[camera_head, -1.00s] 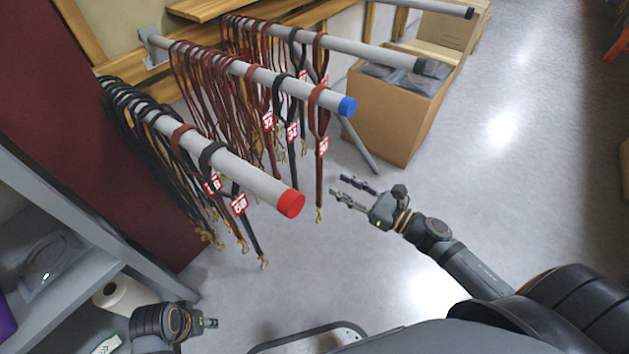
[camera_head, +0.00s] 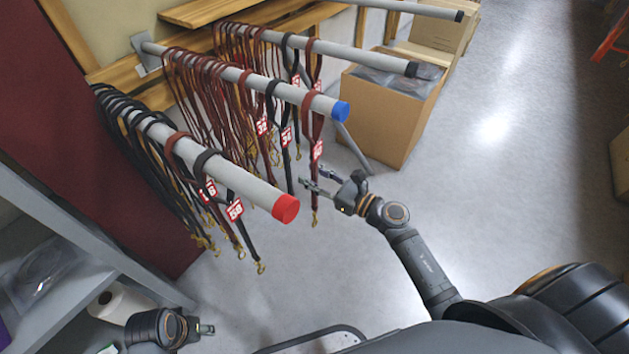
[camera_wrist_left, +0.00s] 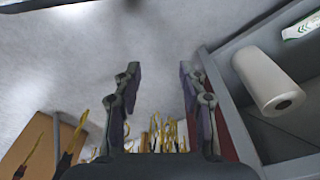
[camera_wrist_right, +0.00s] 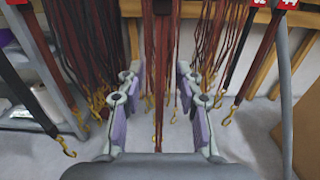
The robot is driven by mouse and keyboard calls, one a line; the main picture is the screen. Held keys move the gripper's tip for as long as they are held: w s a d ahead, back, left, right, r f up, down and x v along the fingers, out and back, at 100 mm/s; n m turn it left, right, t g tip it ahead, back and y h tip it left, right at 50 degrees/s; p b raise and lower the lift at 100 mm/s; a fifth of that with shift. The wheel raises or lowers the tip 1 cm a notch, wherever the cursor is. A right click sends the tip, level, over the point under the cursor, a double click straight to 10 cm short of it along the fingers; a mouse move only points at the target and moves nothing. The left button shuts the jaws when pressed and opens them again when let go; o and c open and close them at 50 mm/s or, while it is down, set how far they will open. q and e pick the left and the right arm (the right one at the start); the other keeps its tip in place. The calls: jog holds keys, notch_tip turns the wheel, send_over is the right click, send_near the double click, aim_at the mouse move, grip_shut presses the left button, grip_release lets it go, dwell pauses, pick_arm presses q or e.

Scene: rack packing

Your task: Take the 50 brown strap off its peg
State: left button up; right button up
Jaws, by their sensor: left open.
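The brown strap (camera_head: 317,130) hangs nearest the tip of the blue-capped peg (camera_head: 340,111) in the head view. Its red tag (camera_head: 317,151) seems to read 50, and its clip hangs below. My right gripper (camera_head: 304,176) is open at the strap's lower part, below the tag. In the right wrist view, a dark red strap (camera_wrist_right: 159,100) hangs between the spread fingers, apart from both; its tag is out of view there. My left gripper (camera_head: 207,328) is open and empty, low at the left, and its spread fingers show in the left wrist view (camera_wrist_left: 158,75).
A black strap (camera_head: 286,110) hangs just behind on the same peg, with several brown straps further in. The red-capped peg (camera_head: 286,208) is in front.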

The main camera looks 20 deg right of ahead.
grip_shut()
jog(key=shift+r, duration=0.15)
dwell(0.4)
